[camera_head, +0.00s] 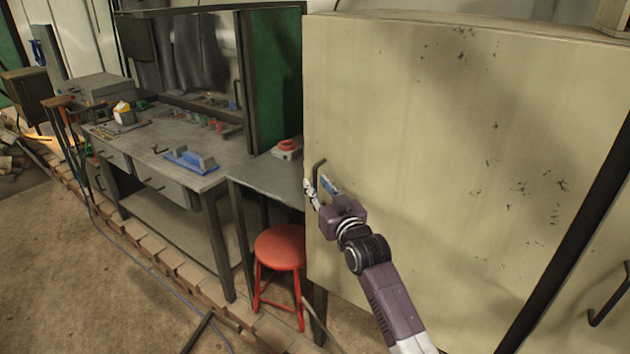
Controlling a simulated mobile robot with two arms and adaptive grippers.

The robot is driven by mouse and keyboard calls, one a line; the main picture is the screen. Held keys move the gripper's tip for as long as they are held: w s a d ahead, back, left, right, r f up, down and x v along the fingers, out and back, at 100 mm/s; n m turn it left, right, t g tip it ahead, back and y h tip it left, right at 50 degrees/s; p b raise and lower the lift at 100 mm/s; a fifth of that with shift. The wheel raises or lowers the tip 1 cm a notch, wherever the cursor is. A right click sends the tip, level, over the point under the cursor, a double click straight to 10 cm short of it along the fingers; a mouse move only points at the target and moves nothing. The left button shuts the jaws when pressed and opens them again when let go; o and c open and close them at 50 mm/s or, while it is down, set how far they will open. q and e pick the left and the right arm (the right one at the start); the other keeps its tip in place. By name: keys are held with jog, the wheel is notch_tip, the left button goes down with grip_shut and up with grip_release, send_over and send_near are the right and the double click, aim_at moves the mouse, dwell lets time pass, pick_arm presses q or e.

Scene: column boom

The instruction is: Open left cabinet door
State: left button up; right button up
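The cabinet (430,110) is large and cream with chipped paint, and its broad door panel fills the right half of the head view. A dark bar handle (316,170) sits near the panel's left edge. My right gripper (316,184) is at this handle, its fingers apart on either side of the bar. I cannot tell whether they touch it. Another dark handle (606,302) shows at the lower right, past a dark diagonal strip (575,240). I cannot tell whether the door stands ajar. My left gripper is not in view.
A metal workbench (225,165) with tools stands left of the cabinet, close to the handle side. A red stool (280,248) stands under its near end. A cable (150,265) lies on the floor at the left. The brown floor (90,305) at lower left is mostly open.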

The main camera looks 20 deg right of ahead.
jog(key=shift+w+a, duration=0.1)
jog(key=shift+w, duration=0.85)
jog(key=shift+c, duration=0.4)
grip_shut()
